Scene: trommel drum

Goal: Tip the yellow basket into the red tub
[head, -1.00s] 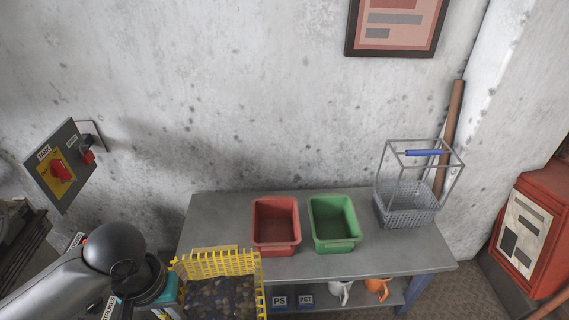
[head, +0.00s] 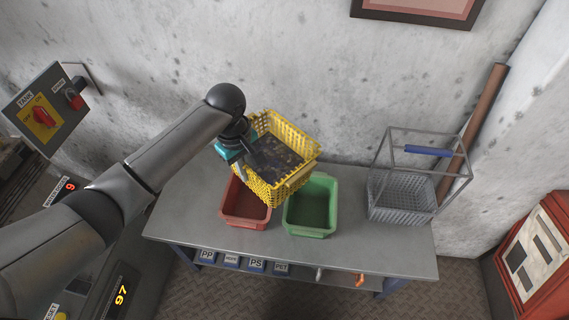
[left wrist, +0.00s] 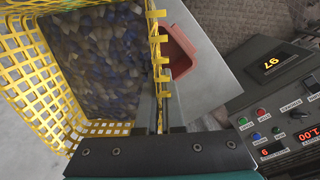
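My left gripper (head: 240,158) is shut on the near-left wall of the yellow basket (head: 295,136). In the left wrist view the fingers (left wrist: 157,112) pinch the lattice side of the basket (left wrist: 48,105). The basket holds many dark flakes or pieces (left wrist: 103,55). It is held above the bench, over the back part of the red tub and partly toward the green tub, slightly tilted in the head view. The red tub (head: 240,217) stands on the bench, its back hidden by the basket; its inside looks empty where visible. My right gripper is not in view.
A green tub (head: 312,220) stands right of the red one on the grey bench (head: 185,215). A wire basket with a blue handle (head: 400,195) stands at the bench's right end. A control panel (left wrist: 285,120) and a switch plate (head: 40,110) are at the left side. The wall is close behind.

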